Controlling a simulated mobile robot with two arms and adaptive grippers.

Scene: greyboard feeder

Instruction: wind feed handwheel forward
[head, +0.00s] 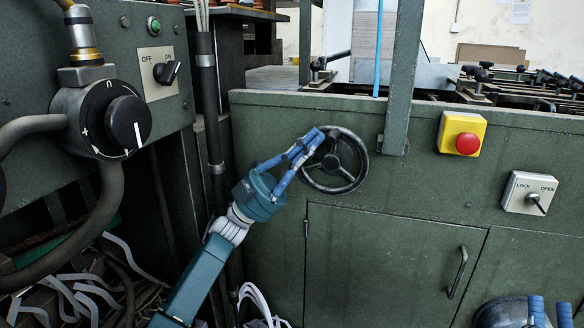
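The feed handwheel (354,178) is a dark spoked wheel on the green front panel, near the middle of the head view. My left gripper (312,138) is at the wheel's upper left rim. Its two blue fingers lean towards each other at the tips and overlap the rim in the picture. They hide that part of the rim, and I cannot tell whether they grip it. My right gripper (550,308) shows only in part at the bottom right, its two blue fingertips apart, away from the wheel.
A red stop button (467,144) on a yellow box and a lock/open switch (533,198) are right of the wheel. A cabinet door (385,265) with a handle is below. A green post (402,80) stands above right. A large dial (125,122) and cables are at left.

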